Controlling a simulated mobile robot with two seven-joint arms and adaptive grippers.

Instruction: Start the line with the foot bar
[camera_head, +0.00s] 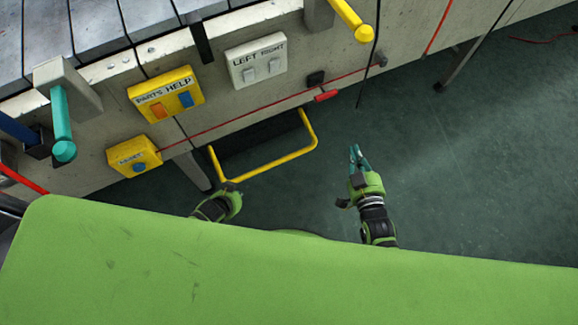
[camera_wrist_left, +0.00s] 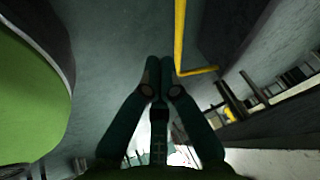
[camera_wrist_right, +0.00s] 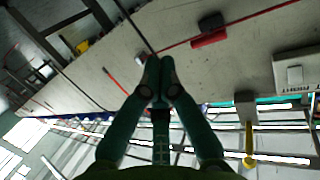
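The yellow foot bar (camera_head: 275,165) is a U-shaped rail low in front of the machine, around a dark recess. My left gripper (camera_head: 229,188) is beside the bar's near left corner; its fingers are mostly hidden in the head view. In the left wrist view its fingertips (camera_wrist_left: 160,64) are together and empty, with the foot bar (camera_wrist_left: 179,35) just right of them; I cannot tell whether they touch. My right gripper (camera_head: 355,153) is over the floor, right of the bar. In the right wrist view its fingertips (camera_wrist_right: 160,65) are together with nothing between them.
The machine front carries a yellow PARTS/HELP box (camera_head: 166,94), a yellow RESET box (camera_head: 134,155) and a white LEFT/RIGHT switch box (camera_head: 256,61). A red cord with a red handle (camera_head: 326,96) runs along it. Green floor (camera_head: 450,160) is open to the right.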

